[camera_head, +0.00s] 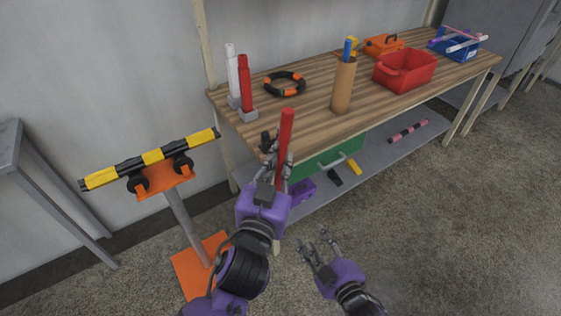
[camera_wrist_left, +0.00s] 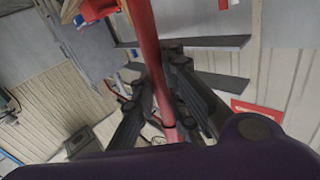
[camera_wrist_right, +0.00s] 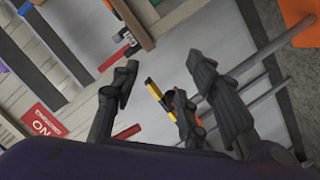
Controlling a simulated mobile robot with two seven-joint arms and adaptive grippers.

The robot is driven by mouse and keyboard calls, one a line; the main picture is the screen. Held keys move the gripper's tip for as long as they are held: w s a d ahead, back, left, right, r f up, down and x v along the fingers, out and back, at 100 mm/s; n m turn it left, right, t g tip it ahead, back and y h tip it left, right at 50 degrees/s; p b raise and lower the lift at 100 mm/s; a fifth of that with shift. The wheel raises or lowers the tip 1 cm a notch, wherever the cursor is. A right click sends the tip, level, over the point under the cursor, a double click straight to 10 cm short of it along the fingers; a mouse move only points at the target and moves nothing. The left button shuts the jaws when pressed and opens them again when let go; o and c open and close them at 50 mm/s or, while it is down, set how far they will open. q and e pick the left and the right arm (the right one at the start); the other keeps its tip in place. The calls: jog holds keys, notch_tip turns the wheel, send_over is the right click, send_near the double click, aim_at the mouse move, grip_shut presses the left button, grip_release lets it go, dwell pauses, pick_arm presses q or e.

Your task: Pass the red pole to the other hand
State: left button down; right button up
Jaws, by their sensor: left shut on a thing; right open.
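The red pole (camera_head: 286,135) stands nearly upright, tilted slightly, in front of the workbench in the head view. My left gripper (camera_head: 276,165) is shut on its lower part. In the left wrist view the pole (camera_wrist_left: 148,50) runs from the top edge down between the dark fingers of my left gripper (camera_wrist_left: 165,105). My right gripper (camera_head: 317,248) is open and empty, lower and to the right of the left one, apart from the pole. Its spread fingers (camera_wrist_right: 165,95) also show in the right wrist view with nothing between them.
The wooden workbench (camera_head: 300,107) lies just beyond the pole, with a brown cylinder (camera_head: 343,88), a red bin (camera_head: 405,71) and upright white and red poles in grey holders (camera_head: 248,114). An orange stand (camera_head: 170,178) with a striped bar is at left. Floor (camera_head: 450,230) at right is clear.

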jog(key=s+d+f+m+g+h, duration=0.1)
jog(key=s+d+f+m+g, duration=0.1)
jog(key=s, duration=0.5)
jog(key=s+d+f+m+g+h, duration=0.2)
jog(key=s+d+f+m, duration=0.1)
jog(key=s+m, duration=0.3)
jog(key=s+d+f+m+g+h, duration=0.2)
jog(key=s+d+f+m, duration=0.1)
jog(key=s, duration=0.5)
jog(key=shift+s+d+f+m, duration=0.15)
jog(key=shift+s+f+m, duration=0.2)
jog(key=shift+f+m, duration=0.3)
